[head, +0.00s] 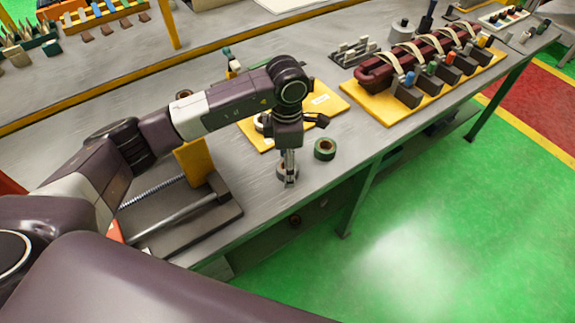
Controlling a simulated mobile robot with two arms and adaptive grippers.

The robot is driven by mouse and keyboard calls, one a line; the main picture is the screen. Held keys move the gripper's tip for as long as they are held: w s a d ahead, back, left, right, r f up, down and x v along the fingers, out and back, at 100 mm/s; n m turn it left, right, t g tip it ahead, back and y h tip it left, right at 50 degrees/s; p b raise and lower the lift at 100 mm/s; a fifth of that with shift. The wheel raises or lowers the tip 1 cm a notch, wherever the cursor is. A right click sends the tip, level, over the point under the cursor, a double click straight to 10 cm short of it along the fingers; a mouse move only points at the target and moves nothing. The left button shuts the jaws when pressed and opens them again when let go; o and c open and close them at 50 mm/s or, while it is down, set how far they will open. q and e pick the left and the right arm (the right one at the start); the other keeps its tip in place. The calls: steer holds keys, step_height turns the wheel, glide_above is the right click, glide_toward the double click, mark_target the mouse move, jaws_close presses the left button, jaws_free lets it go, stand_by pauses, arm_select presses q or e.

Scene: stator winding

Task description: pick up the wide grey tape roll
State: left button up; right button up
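A grey tape roll (281,173) sits on the metal workbench near its front edge in the head view. My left gripper (289,172) points straight down at this roll, with its fingertips at the roll and covering part of it. The fingers show nearly edge-on, so I cannot tell whether they are open or shut on the roll. A dark green tape roll (325,149) lies just to the right of the gripper. My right gripper is not in view.
A pale roll (260,124) shows partly behind my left gripper on a yellow board (325,102). A vise-like fixture (195,205) stands on the left. A dark red winding (410,60) with clamps rests on another yellow board at right. Green floor lies beyond the bench edge.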

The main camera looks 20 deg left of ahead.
arm_select(q)
steer(key=shift+f, duration=0.15)
steer(key=c, duration=1.3)
